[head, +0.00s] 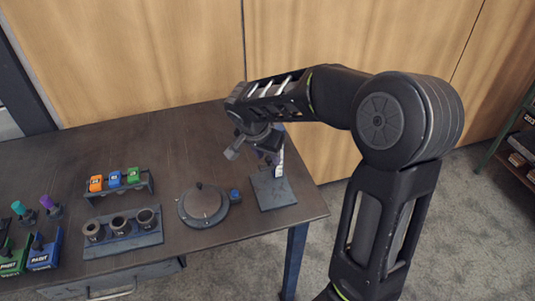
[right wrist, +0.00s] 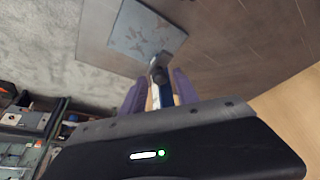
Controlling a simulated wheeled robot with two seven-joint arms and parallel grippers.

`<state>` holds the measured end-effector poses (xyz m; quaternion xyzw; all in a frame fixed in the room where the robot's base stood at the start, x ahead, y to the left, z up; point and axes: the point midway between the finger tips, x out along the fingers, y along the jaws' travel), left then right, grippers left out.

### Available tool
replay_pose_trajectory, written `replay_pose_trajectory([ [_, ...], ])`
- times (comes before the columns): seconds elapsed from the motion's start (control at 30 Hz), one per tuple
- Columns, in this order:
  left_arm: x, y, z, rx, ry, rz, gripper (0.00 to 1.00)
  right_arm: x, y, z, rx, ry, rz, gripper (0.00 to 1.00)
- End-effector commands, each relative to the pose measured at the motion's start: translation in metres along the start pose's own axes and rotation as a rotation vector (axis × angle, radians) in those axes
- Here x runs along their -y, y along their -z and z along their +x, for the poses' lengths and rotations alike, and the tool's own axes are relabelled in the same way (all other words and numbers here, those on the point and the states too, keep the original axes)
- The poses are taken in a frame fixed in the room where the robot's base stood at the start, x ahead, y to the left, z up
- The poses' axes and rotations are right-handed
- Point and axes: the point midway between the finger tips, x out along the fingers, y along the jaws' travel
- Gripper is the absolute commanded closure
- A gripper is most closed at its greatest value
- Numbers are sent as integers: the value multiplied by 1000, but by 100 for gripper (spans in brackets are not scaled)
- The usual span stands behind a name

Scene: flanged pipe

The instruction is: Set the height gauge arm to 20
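The height gauge stands on a grey square base (head: 272,188) near the table's right corner. Its pale scale post (head: 279,165) rises from the base and is partly hidden by my right gripper (head: 262,144). A grey block, perhaps the gauge arm (head: 234,152), sticks out to the left; its reading is too small to tell. In the right wrist view the gauge base (right wrist: 140,35) is at the top. The gauge post (right wrist: 157,92) runs between the two purple fingers of my right gripper (right wrist: 158,92), which stand apart; contact is unclear. My left gripper is out of view.
Left of the gauge are a round grey plate (head: 204,206), a small blue piece (head: 235,195), a holder with three cups (head: 122,233) and a rack with coloured blocks (head: 116,181). Green and blue bins stand far left. The table's back middle is clear.

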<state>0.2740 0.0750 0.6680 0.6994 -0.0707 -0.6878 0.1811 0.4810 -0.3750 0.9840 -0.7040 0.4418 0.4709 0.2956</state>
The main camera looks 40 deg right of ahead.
Motion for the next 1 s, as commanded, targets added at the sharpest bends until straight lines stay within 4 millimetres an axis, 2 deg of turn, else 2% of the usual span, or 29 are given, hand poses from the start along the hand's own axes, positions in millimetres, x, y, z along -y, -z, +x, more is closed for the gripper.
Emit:
replay_pose_trajectory([
  [0.03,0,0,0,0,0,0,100,0,0,0,0,0,0,69],
  [0.43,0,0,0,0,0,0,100,0,0,0,0,0,0,100],
  [1.0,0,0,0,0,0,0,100,0,0,0,0,0,0,100],
])
